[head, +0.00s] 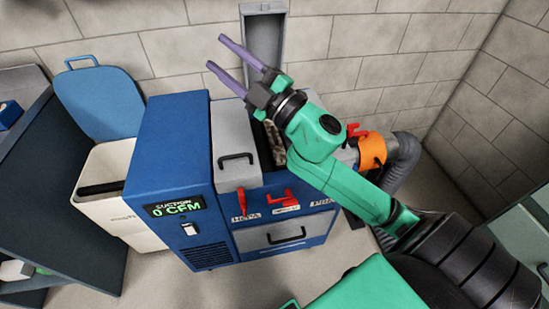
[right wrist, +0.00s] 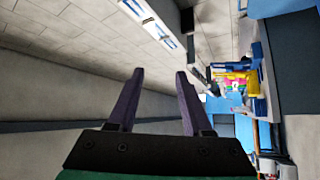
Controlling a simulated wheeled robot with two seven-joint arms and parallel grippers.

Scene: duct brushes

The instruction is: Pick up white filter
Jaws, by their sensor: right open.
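My right gripper (head: 216,52) is open and empty, its two purple fingers apart and pointing to the upper left. It is above the blue suction machine (head: 165,165), in front of the raised grey lid (head: 264,40). It also shows open in the right wrist view (right wrist: 160,73), with nothing between the fingers. A pale, ridged thing (head: 275,142) shows in the machine's open slot, partly hidden by my right arm; I cannot tell for sure that it is the white filter. My left gripper is not in view.
A closed grey cover (head: 234,135) with a black handle sits beside the slot. Red latches (head: 283,198) are on the front. An orange collar and grey hose (head: 400,158) are at right. A white bin (head: 105,185) with a raised blue lid (head: 98,102) stands at left.

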